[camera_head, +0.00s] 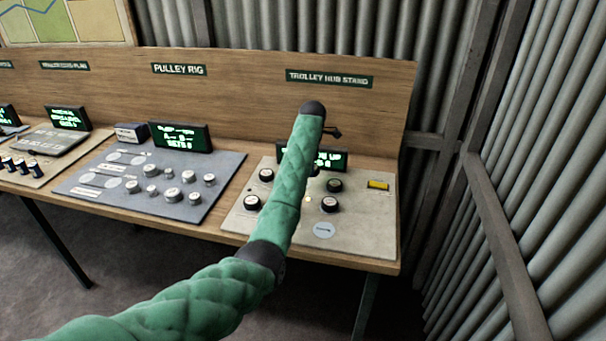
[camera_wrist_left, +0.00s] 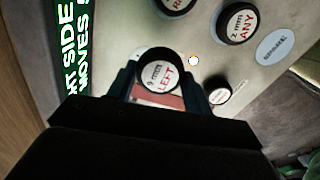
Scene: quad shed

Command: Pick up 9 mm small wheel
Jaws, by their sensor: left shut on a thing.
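The small wheel (camera_wrist_left: 158,76) is a short dark cylinder with a white top label reading "LEFT" and a millimetre figure that looks like 9. In the left wrist view my left gripper (camera_wrist_left: 159,88) is shut on it, one dark finger on each side. I cannot tell whether the wheel is clear of the panel. In the head view my green left arm rises in front of the trolley hub stand panel (camera_head: 375,225) and hides the wheel and most of the gripper. My right gripper is in neither view.
Other dark wheels with white tops stand on the panel, one marked "ANY" (camera_wrist_left: 238,20) and a smaller one (camera_wrist_left: 218,92). A yellow block (camera_head: 378,185) sits at the panel's right. A lit display stands behind. The grey pulley rig panel (camera_head: 218,170) lies left.

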